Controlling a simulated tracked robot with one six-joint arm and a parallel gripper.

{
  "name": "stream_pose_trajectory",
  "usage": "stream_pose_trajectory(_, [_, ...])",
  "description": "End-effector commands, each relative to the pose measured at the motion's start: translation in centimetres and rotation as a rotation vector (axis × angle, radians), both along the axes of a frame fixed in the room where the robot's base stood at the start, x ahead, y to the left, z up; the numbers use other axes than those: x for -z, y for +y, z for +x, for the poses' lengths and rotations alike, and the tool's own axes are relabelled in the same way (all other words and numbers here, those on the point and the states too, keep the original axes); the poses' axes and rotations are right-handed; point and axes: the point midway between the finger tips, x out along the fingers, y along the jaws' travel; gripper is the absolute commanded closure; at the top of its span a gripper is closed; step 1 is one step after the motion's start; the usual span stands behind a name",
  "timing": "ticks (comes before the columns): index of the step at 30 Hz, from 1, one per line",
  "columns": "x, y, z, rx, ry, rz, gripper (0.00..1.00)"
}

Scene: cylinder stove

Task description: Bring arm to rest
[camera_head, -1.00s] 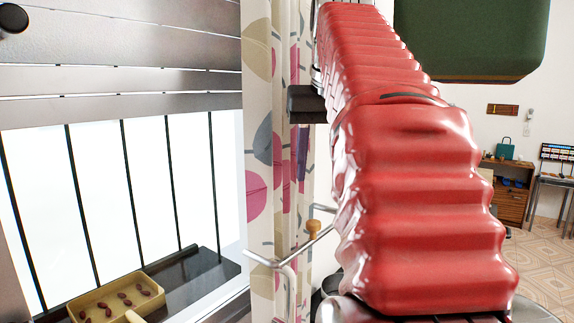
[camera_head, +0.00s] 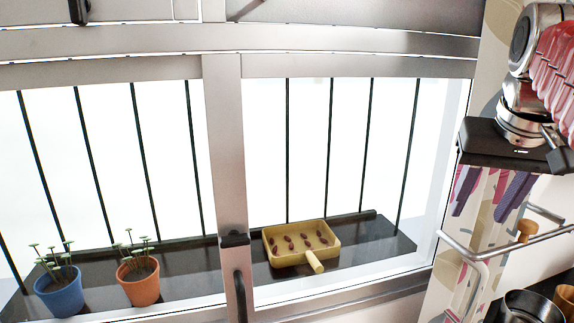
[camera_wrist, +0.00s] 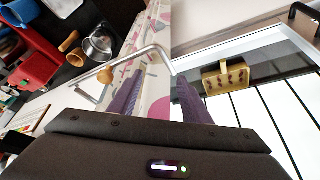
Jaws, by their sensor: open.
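My arm, in a red ribbed sleeve (camera_head: 558,75) with a silver wrist joint (camera_head: 522,118), shows at the right edge of the head view and runs out of frame. My gripper (camera_head: 478,214) hangs below it with its purple fingers pointing down, in front of the patterned curtain. In the wrist view my gripper (camera_wrist: 158,74) has its two purple fingers apart with nothing between them. A metal rail lies just beyond the fingertips; I cannot tell whether they touch it.
A barred window (camera_head: 232,150) fills the middle. On its dark sill stand a blue flowerpot (camera_head: 60,292), an orange flowerpot (camera_head: 138,283) and a yellow tray (camera_head: 290,259) holding several dark red pieces. A metal rail (camera_head: 510,245) and a steel pot (camera_head: 530,305) are at the lower right.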

Motion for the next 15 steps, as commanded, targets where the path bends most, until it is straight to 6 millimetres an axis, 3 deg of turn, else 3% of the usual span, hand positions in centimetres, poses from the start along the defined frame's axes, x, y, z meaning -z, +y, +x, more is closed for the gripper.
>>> stream_pose_trajectory(3, [2.8,2.9,-0.1,-0.057,-0.005,-0.003,0.56])
stream_pose_trajectory(15, [13.1,11.4,-2.0,-0.233,-0.033,-0.012,0.56])
